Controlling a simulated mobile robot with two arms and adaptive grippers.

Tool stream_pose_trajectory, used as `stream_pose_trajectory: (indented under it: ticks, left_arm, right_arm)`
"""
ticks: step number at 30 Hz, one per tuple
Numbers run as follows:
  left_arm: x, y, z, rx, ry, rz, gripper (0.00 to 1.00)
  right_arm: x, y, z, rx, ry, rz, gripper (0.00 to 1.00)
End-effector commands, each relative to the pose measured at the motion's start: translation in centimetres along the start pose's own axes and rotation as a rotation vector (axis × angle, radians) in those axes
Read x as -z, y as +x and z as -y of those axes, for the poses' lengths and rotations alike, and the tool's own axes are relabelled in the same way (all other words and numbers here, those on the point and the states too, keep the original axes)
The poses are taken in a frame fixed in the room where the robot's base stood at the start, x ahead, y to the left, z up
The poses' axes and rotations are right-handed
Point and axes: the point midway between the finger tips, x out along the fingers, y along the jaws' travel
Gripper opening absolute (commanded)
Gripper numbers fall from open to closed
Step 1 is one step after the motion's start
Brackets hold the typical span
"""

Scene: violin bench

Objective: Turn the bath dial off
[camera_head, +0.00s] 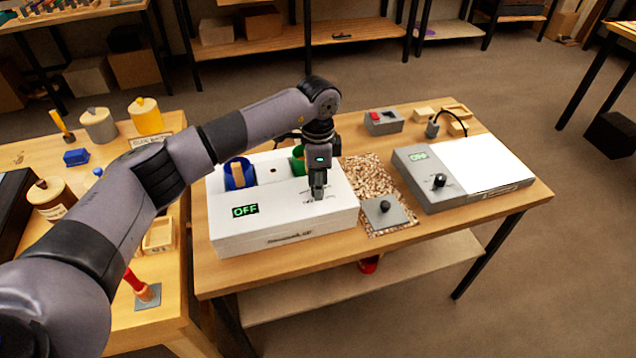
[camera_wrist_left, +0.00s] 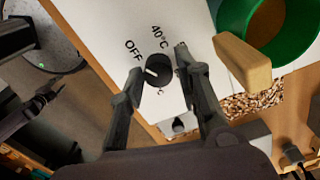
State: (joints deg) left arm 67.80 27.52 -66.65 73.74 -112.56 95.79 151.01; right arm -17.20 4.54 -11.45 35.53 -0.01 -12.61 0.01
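The white bath (camera_head: 285,237) stands on the wooden bench, with a blue pot (camera_head: 240,175) and a green pot (camera_head: 299,158) set in its top. Its display (camera_head: 245,211) reads OFF in green. In the left wrist view, the round black dial (camera_wrist_left: 158,70) sits on the white top, its white pointer mark towards the printed OFF; a 40°C mark is beside it. My left gripper (camera_head: 319,192) points down over the dial, hiding it in the head view. In the left wrist view its open fingers (camera_wrist_left: 158,66) stand either side of the dial; contact is unclear.
A wooden handle (camera_wrist_left: 242,62) leans from the green pot.

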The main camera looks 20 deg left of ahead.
Motion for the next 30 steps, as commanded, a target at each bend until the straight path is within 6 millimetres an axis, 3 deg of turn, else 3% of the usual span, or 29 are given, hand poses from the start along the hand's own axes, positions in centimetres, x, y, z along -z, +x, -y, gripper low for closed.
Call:
stream_pose_trajectory:
  ticks: [5, 16, 30]
  left_arm:
    - [0.0, 0.1, -0.1, -0.002, 0.001, 0.001, 0.44]
    - [0.0, -0.5, -0.1, -0.002, 0.002, 0.001, 0.44]
    - [0.0, -9.4, 0.0, 0.000, 0.002, 0.001, 0.44]
  right_arm:
    - [0.0, 0.0, 0.0, 0.000, 0.000, 0.000, 0.40]
    - [0.0, 0.0, -0.2, -0.002, -0.001, 0.000, 0.40]
    - [0.0, 0.0, -0.1, -0.001, 0.000, 0.000, 0.40]
